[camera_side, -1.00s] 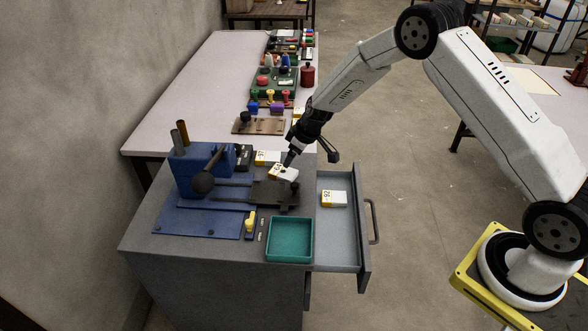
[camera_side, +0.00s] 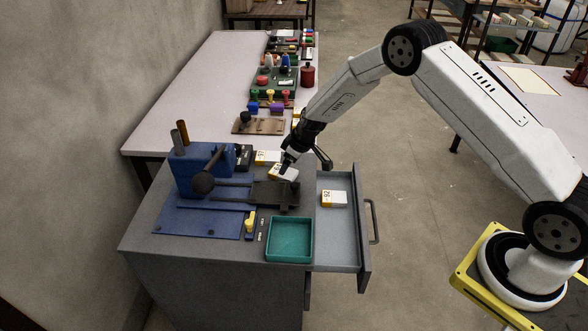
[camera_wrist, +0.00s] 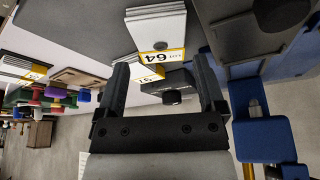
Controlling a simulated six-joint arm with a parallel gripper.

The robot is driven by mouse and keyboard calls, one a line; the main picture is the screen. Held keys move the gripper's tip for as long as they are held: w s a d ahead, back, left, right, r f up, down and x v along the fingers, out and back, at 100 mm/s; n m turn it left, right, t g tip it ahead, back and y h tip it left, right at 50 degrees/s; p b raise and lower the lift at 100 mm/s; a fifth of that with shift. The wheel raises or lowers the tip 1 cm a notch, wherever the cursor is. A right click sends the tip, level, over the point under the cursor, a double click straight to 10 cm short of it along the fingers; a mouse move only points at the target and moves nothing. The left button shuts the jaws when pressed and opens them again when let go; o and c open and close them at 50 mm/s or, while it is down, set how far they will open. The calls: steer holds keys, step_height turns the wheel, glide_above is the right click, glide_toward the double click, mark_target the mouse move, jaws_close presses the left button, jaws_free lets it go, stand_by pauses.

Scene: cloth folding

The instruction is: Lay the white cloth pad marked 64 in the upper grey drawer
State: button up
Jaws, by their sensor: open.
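The white cloth pad marked 64 (camera_side: 287,174), with a yellow-edged label, sits by the far edge of the dark plate on the grey cabinet top. In the wrist view the pad (camera_wrist: 157,27) is ahead of my gripper (camera_wrist: 163,72), its label edge facing the gap between the fingers. My gripper (camera_side: 291,163) is open and empty, close above the pad in the side view; the dark fingers hide part of it. The upper grey drawer (camera_side: 338,253) stands pulled out on the right of the cabinet. Another white pad (camera_side: 335,199) lies in it towards the back.
A blue press (camera_side: 205,170) with a ball-ended lever stands left of the pad. A teal tray (camera_side: 290,240) is at the front of the cabinet top. Another labelled pad (camera_side: 267,157) lies behind the 64 pad. The drawer's front half is clear.

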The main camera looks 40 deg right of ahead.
steer(key=shift+x, duration=2)
steer(key=c, duration=1)
steer(key=shift+c, duration=0.2)
steer(key=shift+r, duration=0.2)
